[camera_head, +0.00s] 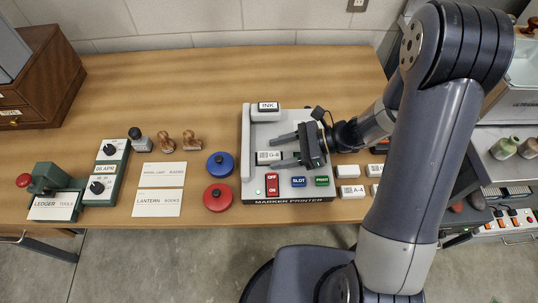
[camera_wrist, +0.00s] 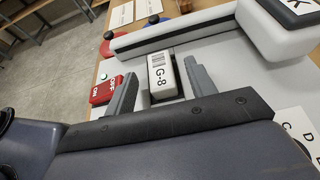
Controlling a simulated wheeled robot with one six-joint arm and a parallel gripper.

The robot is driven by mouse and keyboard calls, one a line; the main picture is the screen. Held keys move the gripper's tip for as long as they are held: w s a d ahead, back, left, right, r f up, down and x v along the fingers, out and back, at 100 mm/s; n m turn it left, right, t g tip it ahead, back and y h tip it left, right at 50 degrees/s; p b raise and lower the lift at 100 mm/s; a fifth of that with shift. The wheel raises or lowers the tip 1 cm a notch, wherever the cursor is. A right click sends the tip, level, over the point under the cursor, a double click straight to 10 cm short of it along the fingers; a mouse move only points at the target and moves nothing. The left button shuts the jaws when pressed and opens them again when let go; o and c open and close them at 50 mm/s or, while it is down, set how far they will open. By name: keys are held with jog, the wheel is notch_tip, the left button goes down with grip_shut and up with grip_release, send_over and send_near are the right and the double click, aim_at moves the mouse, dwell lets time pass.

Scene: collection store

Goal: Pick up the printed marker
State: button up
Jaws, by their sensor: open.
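The printed marker (camera_head: 267,157) is a small white block with a black "G-8" label and barcode. It lies on the light grey bed of the marker printer (camera_head: 288,190). My gripper (camera_head: 271,152) is over the printer, coming from the right, with its jaws open. In the wrist view the marker (camera_wrist: 161,78) sits between the two grey fingertips (camera_wrist: 158,72), with a gap visible on each side. I cannot tell the exact height of the fingers above the bed.
The printer has a white INK block (camera_head: 265,112) at its back left and red, blue and green buttons along its front. Red (camera_head: 217,197) and blue (camera_head: 220,165) round pads stand to its left. Several white markers (camera_head: 352,191) lie to its right. The back of the table is clear.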

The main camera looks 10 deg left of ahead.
aim_at(269, 157)
jog(key=shift+x, duration=1.15)
jog(key=shift+c, duration=0.4)
jog(key=c, duration=1.1)
